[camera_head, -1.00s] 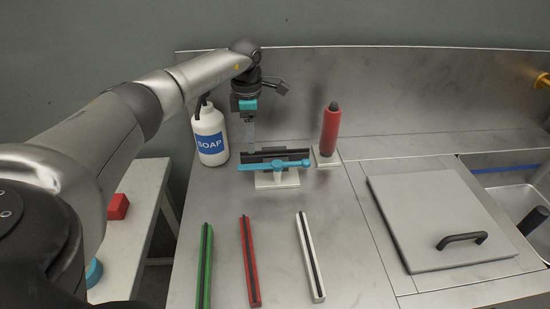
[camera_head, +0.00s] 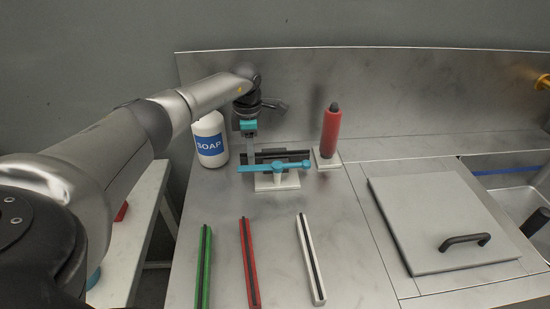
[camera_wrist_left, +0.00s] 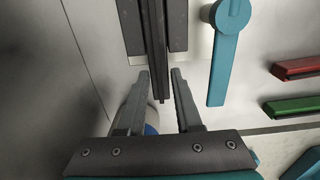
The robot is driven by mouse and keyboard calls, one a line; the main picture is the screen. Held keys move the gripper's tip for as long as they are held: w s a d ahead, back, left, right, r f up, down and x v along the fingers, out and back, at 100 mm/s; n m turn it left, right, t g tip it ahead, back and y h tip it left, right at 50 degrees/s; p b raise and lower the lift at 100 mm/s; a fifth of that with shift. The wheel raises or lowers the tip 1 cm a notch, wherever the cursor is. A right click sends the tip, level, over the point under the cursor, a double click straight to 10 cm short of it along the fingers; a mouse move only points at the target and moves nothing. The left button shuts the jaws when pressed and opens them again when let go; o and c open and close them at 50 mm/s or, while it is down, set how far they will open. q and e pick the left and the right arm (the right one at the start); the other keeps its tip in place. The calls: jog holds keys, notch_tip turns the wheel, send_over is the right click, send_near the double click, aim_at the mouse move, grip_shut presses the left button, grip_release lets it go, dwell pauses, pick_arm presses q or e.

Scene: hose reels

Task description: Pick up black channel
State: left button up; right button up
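The black channel (camera_head: 268,153) lies crosswise on a white stand (camera_head: 278,182), behind a teal lever (camera_head: 270,167). My left gripper (camera_head: 250,155) is over the channel's left end in the head view. In the left wrist view the gripper (camera_wrist_left: 158,78) is open. The near end of the black channel (camera_wrist_left: 153,35) reaches between the two fingertips, with a gap visible on both sides. The teal lever (camera_wrist_left: 222,65) is to the right of the fingers there. My right gripper is not in view.
A soap bottle (camera_head: 210,140) stands just left of the stand, and a red bottle (camera_head: 331,130) to its right. Green (camera_head: 204,265), red (camera_head: 249,262) and white (camera_head: 310,258) channels lie in front. A grey lid (camera_head: 435,215) with a handle lies at right.

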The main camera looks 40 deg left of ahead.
pick_arm(q)
grip_shut()
notch_tip(320, 180, up, 27)
jog(key=p, duration=1.1)
jog(key=shift+p, duration=0.4)
